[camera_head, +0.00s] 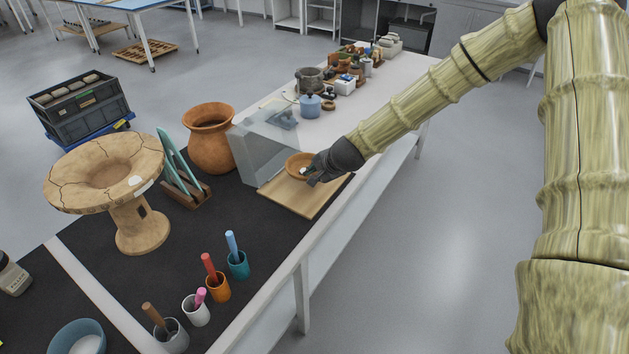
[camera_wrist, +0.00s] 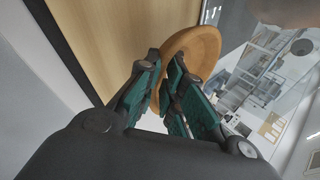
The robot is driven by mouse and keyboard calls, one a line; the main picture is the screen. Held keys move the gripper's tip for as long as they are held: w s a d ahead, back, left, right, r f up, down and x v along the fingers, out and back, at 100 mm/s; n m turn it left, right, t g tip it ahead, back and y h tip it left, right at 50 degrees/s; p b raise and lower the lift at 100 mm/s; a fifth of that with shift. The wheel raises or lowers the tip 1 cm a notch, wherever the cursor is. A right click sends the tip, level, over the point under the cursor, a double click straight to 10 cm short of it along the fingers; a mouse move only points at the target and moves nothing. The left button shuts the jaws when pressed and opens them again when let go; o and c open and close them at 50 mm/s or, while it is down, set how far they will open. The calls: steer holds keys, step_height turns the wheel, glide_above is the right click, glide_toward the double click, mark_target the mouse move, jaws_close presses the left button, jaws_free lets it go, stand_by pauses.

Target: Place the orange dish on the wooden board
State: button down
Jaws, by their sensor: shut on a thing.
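The orange dish (camera_head: 297,162) is a small round bowl over the wooden board in the head view. My gripper (camera_head: 309,172) is shut on the dish's near right rim. In the wrist view the gripper fingers (camera_wrist: 166,78) pinch the rim of the dish (camera_wrist: 205,45), and the board fills the area behind. The wooden board (camera_head: 300,197) lies flat on the table's dark mat near the front edge. I cannot tell whether the dish touches the board. Part of the dish is hidden by my gripper.
A clear upright panel (camera_head: 262,155) stands along the board's far left side. A terracotta jar (camera_head: 209,140), a plate rack (camera_head: 187,192) and a cracked pedestal vessel (camera_head: 140,222) stand to the left. Cups with tools (camera_head: 217,287) stand nearer. Several pots and boxes crowd the far table.

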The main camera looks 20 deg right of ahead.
mark_target(315, 191)
steer(key=shift+f, duration=1.7)
steer(key=c, duration=1.8)
jaws_free()
steer(key=shift+f, duration=0.1)
steer(key=v, duration=1.2)
steer(key=shift+w, duration=0.1)
